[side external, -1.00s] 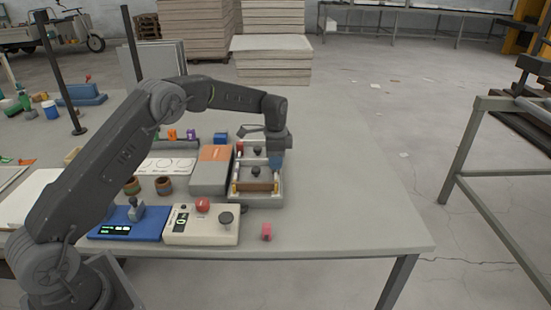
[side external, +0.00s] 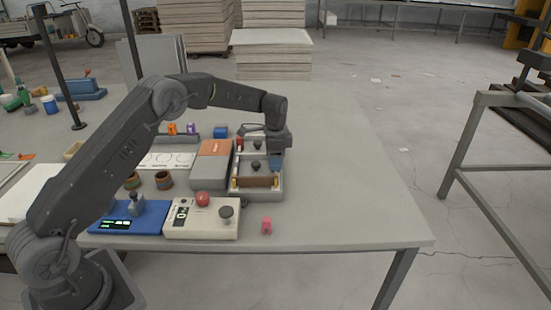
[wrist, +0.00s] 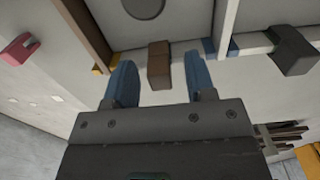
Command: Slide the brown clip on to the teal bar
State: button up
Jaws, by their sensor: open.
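The brown clip (wrist: 158,65) sits on the pale rim of the tray (side external: 262,200), seen in the wrist view. My gripper (wrist: 158,82) is open, with one blue finger on each side of the clip and a gap to both. In the side view my gripper (side external: 276,163) is low at the tray's right side. The clip is not clearly visible there.
A dark grey clip (wrist: 292,50) sits farther right on the rim. A yellow section (wrist: 101,69) lies left of the left finger. A pink clip (side external: 266,225) stands on the table in front of the tray. The table right of the tray is clear.

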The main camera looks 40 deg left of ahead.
notch_tip(320, 180, up, 14)
dwell(0.6)
jog(key=shift+f, duration=0.1)
jog(key=s+d+r+n+t, duration=0.1)
jog(key=s+d+r+n, duration=0.15)
jog(key=s+r, duration=0.45)
jog(key=s+d+r+n+t, duration=0.2)
jog(key=s+d+r, duration=0.3)
jog(key=s, duration=0.4)
jog(key=s+d+f+n+t, duration=0.1)
jog(key=s+f+n, duration=0.1)
jog(key=s, duration=0.9)
jog(key=s+d+f+n+t, duration=0.1)
jog(key=s+f+n, duration=0.1)
jog(key=s, duration=0.8)
jog(key=shift+s+d+f+t, duration=0.2)
jog(key=shift+s+f+t, duration=0.15)
jog(key=shift+f, duration=0.25)
